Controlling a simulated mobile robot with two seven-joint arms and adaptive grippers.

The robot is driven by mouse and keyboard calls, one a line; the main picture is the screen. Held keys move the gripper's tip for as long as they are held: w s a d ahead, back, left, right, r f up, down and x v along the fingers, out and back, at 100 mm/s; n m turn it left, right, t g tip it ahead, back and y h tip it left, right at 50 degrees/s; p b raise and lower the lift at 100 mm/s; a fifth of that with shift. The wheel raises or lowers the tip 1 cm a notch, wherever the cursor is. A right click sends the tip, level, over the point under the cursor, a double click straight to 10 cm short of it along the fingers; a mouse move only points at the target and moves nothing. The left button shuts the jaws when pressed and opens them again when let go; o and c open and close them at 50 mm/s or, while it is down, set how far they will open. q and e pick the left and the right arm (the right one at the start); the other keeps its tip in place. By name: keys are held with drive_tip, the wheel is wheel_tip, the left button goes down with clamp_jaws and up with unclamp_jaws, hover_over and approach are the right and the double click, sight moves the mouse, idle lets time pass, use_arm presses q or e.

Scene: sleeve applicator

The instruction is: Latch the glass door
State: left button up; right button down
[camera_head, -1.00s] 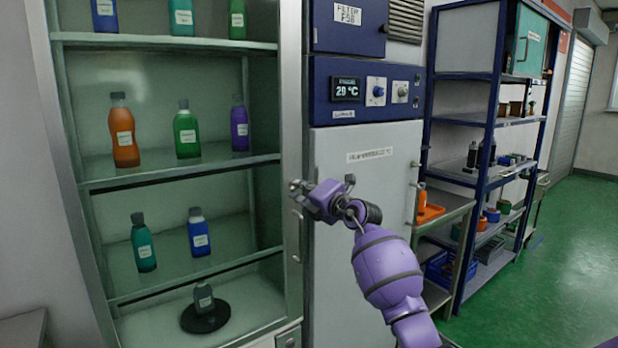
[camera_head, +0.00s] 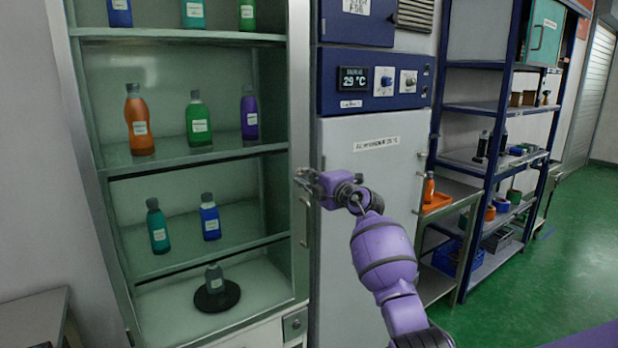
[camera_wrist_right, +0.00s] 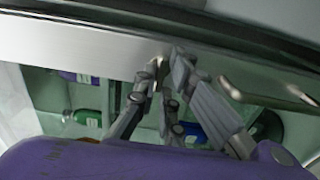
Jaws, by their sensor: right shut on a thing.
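The glass door (camera_head: 299,100) is the pale metal frame and greenish pane on the front of the bottle cabinet; it looks closed. Its vertical bar handle (camera_head: 305,228) is on the right stile, and the handle also shows in the wrist view (camera_wrist_right: 262,96). My right gripper (camera_head: 303,180) is at that stile, above the handle. In the wrist view its fingers (camera_wrist_right: 163,70) are shut on a small part at the metal frame, apparently the latch, which they mostly hide. My left gripper is out of view.
Several bottles stand on shelves behind the glass, with a grey-green bottle (camera_head: 214,277) on a black disc at the bottom. A grey cabinet with a blue control panel (camera_head: 334,95) stands right of the door. Blue-framed shelving (camera_head: 500,62) is farther right. Green floor (camera_head: 560,260) is open there.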

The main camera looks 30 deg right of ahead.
drive_tip(key=shift+r, duration=0.15)
drive_tip(key=c, duration=1.8)
unclamp_jaws()
drive_tip(key=shift+d, duration=0.1)
drive_tip(key=shift+c, duration=0.2)
drive_tip(key=shift+s, duration=0.1)
drive_tip(key=s, duration=1.2)
drive_tip(key=shift+w, duration=0.1)
